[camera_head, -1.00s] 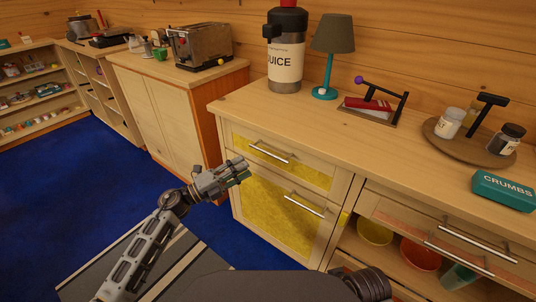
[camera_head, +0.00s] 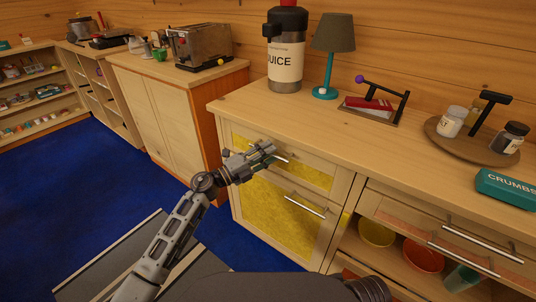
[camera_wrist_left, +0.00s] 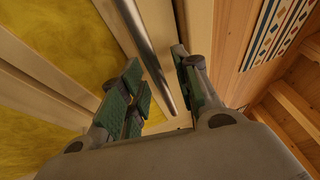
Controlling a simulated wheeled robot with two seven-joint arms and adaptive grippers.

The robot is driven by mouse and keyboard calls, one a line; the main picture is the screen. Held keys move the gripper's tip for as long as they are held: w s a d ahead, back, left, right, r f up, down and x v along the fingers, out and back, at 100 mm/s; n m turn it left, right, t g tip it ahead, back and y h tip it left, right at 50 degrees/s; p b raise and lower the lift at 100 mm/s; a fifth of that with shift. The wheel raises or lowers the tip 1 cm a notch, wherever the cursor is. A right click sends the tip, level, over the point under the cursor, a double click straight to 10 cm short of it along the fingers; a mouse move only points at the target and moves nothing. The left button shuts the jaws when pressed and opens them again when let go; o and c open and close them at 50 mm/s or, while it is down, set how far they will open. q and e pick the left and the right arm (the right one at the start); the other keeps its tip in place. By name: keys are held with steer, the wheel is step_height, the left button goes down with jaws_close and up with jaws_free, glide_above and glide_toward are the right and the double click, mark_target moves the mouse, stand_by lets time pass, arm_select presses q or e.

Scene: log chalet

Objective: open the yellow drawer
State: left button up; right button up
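The yellow drawer (camera_head: 318,178) is the upper yellow front at the left end of the near cabinet, and it looks shut. Its metal bar handle (camera_head: 282,157) is partly hidden by my left gripper (camera_head: 271,150), which is at the drawer's front. In the left wrist view, the handle (camera_wrist_left: 153,55) runs between the two fingers of the left gripper (camera_wrist_left: 160,88). The fingers are open, with gaps visible beside the bar. A yellow drawer front (camera_wrist_left: 60,35) shows at the left there. My right gripper is out of view.
Below is a larger yellow front (camera_head: 280,222) with its own bar handle (camera_head: 305,205). The worktop (camera_head: 285,110) above holds a juice dispenser (camera_head: 287,60), a lamp (camera_head: 332,45) and a tray (camera_head: 470,145). Blue floor (camera_head: 80,190) lies left of the cabinet.

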arm_select(q)
steer(key=shift+w+d, duration=0.1)
steer(key=shift+d, duration=0.05)
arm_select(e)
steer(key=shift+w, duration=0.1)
arm_select(q)
jaws_close()
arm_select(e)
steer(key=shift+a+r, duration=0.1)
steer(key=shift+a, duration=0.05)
